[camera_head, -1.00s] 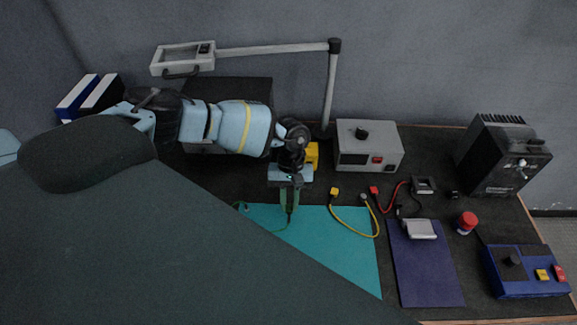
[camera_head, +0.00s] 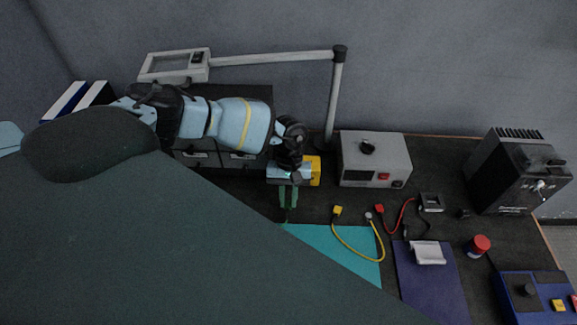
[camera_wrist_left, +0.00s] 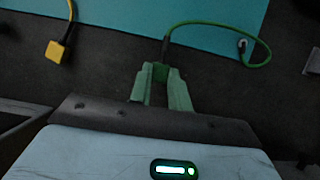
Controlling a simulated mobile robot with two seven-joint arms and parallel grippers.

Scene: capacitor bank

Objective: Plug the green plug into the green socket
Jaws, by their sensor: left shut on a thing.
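My left gripper (camera_head: 288,198) points down over the dark table, just behind the far edge of the teal mat (camera_head: 338,249). In the left wrist view its two green fingers (camera_wrist_left: 163,90) are closed on the green plug (camera_wrist_left: 160,72), a small green piece between the tips. In the head view the plug is too small to make out. I cannot make out a green socket in either view. My right gripper is not in view.
A yellow connector (camera_head: 337,211) on a yellow cable and a red connector (camera_head: 379,210) lie to the right. A lamp post (camera_head: 334,100) rises at the back. A purple mat (camera_head: 425,283) lies at front right.

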